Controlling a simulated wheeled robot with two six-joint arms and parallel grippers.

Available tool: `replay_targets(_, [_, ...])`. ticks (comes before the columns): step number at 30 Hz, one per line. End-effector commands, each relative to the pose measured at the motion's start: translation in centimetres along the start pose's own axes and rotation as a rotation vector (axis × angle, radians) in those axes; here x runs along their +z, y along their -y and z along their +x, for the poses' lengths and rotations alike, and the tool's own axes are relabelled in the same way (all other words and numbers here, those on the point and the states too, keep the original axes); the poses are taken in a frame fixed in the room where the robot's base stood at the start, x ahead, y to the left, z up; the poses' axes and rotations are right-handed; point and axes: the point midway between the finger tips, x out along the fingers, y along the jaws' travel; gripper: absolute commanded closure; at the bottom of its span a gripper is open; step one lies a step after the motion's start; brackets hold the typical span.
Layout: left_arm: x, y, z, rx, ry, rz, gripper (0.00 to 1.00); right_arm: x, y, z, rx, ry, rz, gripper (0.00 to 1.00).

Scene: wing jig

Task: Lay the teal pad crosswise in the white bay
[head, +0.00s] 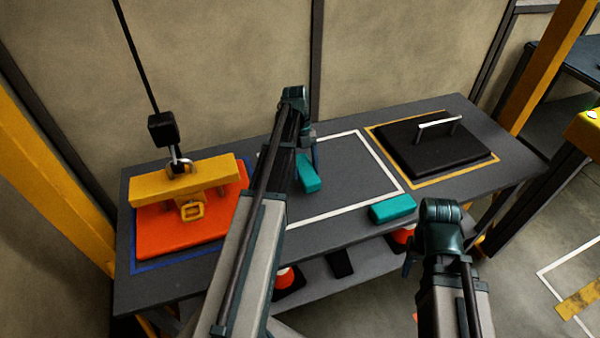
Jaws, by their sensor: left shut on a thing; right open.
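The white bay (345,213) is a white-outlined rectangle in the middle of the dark table. One teal pad (310,177) is inside the outline, its long side running roughly from back to front. My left gripper (309,158) is shut on this pad from above, and my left arm hides the bay's left part. I cannot tell whether the pad touches the table. My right gripper (408,264) is open and empty, in front of the table.
On the left, an orange block (180,232) with a yellow beam (187,181) and hanging hook (178,163) stands in a blue outline. On the right, a black plate (430,146) with a raised handle (440,123) lies in a yellow outline.

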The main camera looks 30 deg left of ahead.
Motion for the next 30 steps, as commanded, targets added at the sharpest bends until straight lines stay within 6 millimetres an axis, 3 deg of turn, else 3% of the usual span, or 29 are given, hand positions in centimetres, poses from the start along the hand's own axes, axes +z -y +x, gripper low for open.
replay_targets(3, [1.3,-0.4,-0.4,-0.001,0.000,-0.002,0.95,0.0,0.0,0.1,0.000,0.000,0.000,0.50])
replay_targets(11, [1.6,-0.6,-0.5,0.000,0.000,0.000,0.95,0.0,0.0,0.2,0.000,0.000,0.000,0.50])
replay_targets(15, [2.9,-1.0,-0.8,-0.001,0.000,-0.002,0.95,0.0,0.0,0.3,0.000,0.000,0.000,0.50])
replay_targets(22, [4.0,-1.0,2.4,-0.001,0.000,-0.001,0.95,-0.2,0.3,3.7,0.000,0.000,0.000,0.50])
replay_targets(30, [4.0,-1.0,2.4,-0.001,0.000,-0.001,0.95,-0.2,0.4,3.7,0.000,0.000,0.000,0.50])
